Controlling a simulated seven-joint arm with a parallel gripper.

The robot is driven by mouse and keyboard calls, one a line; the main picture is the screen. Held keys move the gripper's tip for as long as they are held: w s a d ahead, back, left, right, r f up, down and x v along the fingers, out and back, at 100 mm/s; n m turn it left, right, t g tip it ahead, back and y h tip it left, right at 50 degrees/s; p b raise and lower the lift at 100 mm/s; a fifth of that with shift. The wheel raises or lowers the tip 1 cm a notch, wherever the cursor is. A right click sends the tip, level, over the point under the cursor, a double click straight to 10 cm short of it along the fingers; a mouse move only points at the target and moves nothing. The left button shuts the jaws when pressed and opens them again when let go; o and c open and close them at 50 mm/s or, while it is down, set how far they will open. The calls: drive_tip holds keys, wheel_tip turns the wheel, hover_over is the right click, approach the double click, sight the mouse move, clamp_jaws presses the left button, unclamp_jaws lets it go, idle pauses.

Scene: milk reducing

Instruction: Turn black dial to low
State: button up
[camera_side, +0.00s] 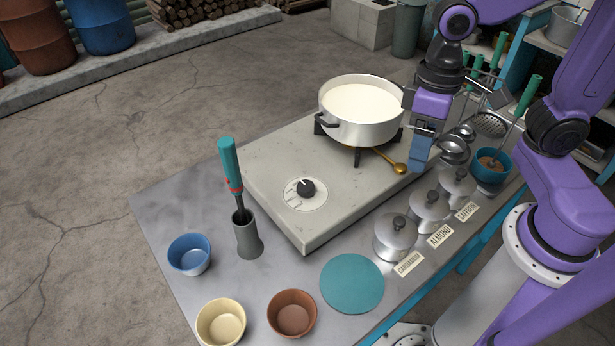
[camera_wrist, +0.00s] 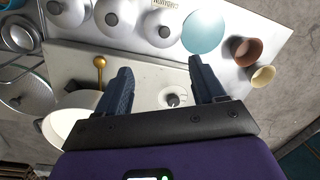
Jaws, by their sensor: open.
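The black dial (camera_side: 306,188) sits on a round white plate on the front part of the pale stove slab (camera_side: 262,200). In the wrist view the dial (camera_wrist: 172,100) shows between the two fingers, beyond them. My gripper (camera_side: 419,160) is open and empty, above the right side of the slab, to the right of the pot and away from the dial. In the wrist view its two blue fingers (camera_wrist: 160,80) are spread wide. The dial's markings are too small to read.
Lidded tins (camera_side: 396,232) line the right side. A teal-handled tool (camera_side: 231,165) stands upright in a grey holder left of the dial. Bowls (camera_side: 190,254) sit at the front.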

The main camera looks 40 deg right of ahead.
drive_tip(key=w+a+m+y, duration=0.2)
drive_tip(key=w+a+m, duration=0.2)
drive_tip(key=w+m, duration=0.65)
drive_tip(key=m+y, duration=0.1)
drive_tip(key=m, duration=0.7)
approach(306, 185)
drive_tip(key=shift+g, duration=0.3)
drive_tip(key=x, duration=0.8)
drive_tip(key=shift+w+f, duration=0.15)
drive_tip(key=shift+w, duration=0.1)
drive_tip(key=shift+y, duration=0.3)
drive_tip(key=c, duration=1.1)
